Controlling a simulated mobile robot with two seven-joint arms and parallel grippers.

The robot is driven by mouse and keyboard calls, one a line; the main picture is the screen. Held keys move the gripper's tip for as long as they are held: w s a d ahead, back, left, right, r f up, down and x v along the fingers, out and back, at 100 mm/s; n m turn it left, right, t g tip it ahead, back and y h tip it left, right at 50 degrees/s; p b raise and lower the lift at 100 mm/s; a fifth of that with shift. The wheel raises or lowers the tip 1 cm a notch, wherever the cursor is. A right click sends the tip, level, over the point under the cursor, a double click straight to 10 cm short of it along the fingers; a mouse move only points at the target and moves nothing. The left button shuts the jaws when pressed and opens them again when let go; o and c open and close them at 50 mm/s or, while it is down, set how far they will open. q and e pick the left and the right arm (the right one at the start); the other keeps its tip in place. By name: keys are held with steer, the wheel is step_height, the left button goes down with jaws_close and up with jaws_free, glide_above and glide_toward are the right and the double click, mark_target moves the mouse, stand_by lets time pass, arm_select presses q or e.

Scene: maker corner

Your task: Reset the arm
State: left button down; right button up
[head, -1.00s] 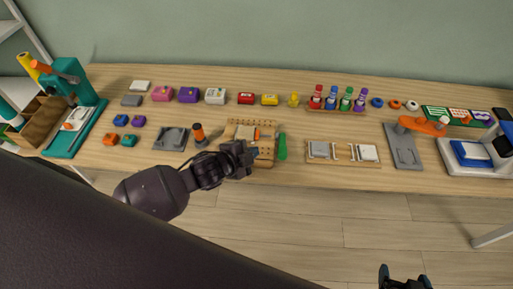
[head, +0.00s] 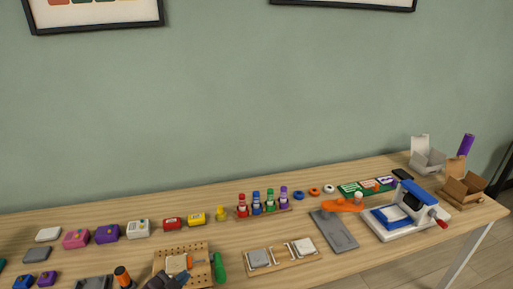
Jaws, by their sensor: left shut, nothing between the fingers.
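My left gripper (head: 182,279) shows at the bottom edge of the head view, dark and shut with nothing in it. It is in front of or over the near part of the wooden pegboard (head: 168,254); whether it touches cannot be told. Most of my left arm is below the picture. My right gripper is not in view.
Several coloured bottles (head: 256,202) stand in a rack behind. A blue-white press (head: 409,212) and open cardboard box (head: 463,190) fill the right end.

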arm_select(q)
steer(key=s+a+f+n+y, duration=0.1)
steer(key=s+a+f+n, duration=0.2)
steer(key=s, duration=0.2)
steer(key=s+a+f+n+g+y, duration=0.1)
steer(key=s+a+f+n+y, duration=0.1)
steer(key=s, duration=0.4)
steer(key=s+a+f+n+y, duration=0.2)
steer(key=s+a+f+n, duration=0.1)
steer(key=s+f+n, duration=0.1)
steer(key=shift+s+a+f+n+g+b, duration=0.35)
steer(key=shift+s+f, duration=0.3)
steer(key=shift+s, duration=0.3)
